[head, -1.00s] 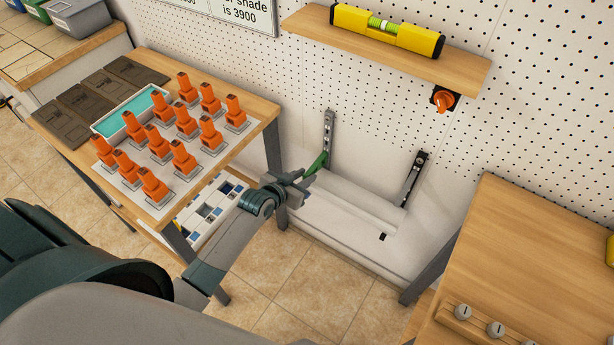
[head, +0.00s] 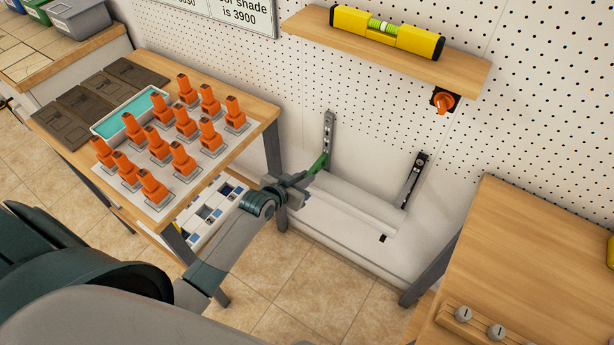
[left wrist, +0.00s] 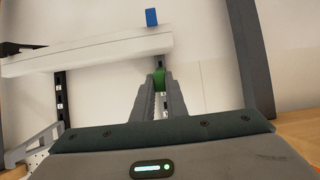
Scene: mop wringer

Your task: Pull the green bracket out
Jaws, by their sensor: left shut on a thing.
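The green bracket (head: 318,163) sticks out from the lower end of a grey slotted rail (head: 329,133) on the pegboard wall. My left gripper (head: 304,182) is shut on the bracket's near end. In the left wrist view the green end (left wrist: 159,76) shows between the tips of the two fingers. Much of the bracket is hidden by the gripper. My right gripper does not show.
A white shelf-like ledge (head: 350,203) lies just right of my gripper, with a second rail (head: 413,180) behind it. A table with orange pieces (head: 184,158) stands left, a wooden table (head: 530,260) right. A shelf holds a yellow level (head: 385,30).

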